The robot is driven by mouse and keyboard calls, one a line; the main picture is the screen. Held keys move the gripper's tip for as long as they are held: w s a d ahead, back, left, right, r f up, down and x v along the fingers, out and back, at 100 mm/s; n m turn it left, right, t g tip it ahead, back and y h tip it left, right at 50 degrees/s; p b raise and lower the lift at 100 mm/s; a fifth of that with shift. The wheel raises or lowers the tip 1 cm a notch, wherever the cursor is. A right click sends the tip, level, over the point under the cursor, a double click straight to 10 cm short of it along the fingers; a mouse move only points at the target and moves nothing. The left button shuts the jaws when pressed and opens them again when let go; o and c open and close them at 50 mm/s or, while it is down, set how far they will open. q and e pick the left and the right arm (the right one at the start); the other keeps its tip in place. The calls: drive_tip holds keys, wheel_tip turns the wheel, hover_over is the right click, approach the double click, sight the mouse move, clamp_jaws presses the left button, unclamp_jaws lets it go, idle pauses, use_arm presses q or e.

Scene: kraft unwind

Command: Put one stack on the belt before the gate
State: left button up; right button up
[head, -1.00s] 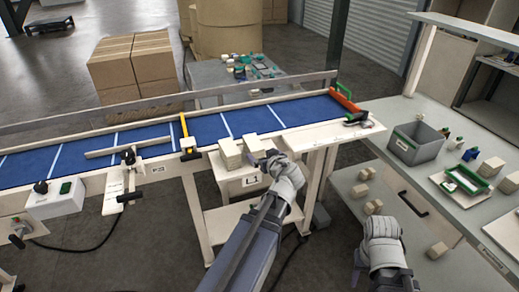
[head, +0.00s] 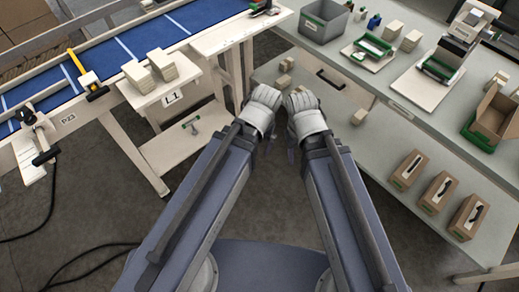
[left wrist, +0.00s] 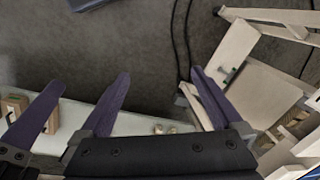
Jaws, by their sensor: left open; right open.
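Two cream stacks, a left one (head: 138,76) and a right one (head: 162,65), stand close together on the small ledge marked L1 (head: 172,98) at the belt's near side. The blue belt (head: 150,38) runs along the upper left, and its visible part carries no stack. The yellow gate (head: 84,70) spans the belt left of the stacks. My left gripper (head: 269,145) and my right gripper (head: 291,150) are side by side near the middle, apart from the stacks. The left gripper's fingers (left wrist: 160,85) are spread and empty in the left wrist view. The right gripper is open.
A bench on the right carries a grey bin (head: 323,20), a tray with a green-handled tool (head: 372,47) and several brown boxes (head: 440,192). Loose cream blocks (head: 286,64) lie on its lower shelf. Bare floor lies between belt stand and bench.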

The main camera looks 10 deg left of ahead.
use_arm(q)
drive_tip(key=s+d+m+g, duration=0.1)
drive_tip(key=s+d, duration=0.1)
drive_tip(key=n+t+y, duration=0.8)
drive_tip(key=n+t, duration=0.1)
drive_tip(key=n, duration=0.4)
approach(160, 60)
drive_tip(key=x, duration=0.4)
drive_tip(key=shift+w+f, duration=0.25)
drive_tip(key=shift+w, duration=0.2)
drive_tip(key=shift+f+b+x, duration=0.15)
drive_tip(key=shift+b+x, duration=0.75)
drive_tip(key=shift+x, duration=1.1)
drive_tip(key=shift+f+b+x, duration=0.1)
drive_tip(key=shift+b+x, duration=0.75)
drive_tip(key=shift+x, duration=1.15)
drive_tip(key=shift+s+d+r, duration=0.1)
drive_tip(key=shift+s, duration=0.05)
drive_tip(key=shift+c, duration=0.5)
clamp_jaws()
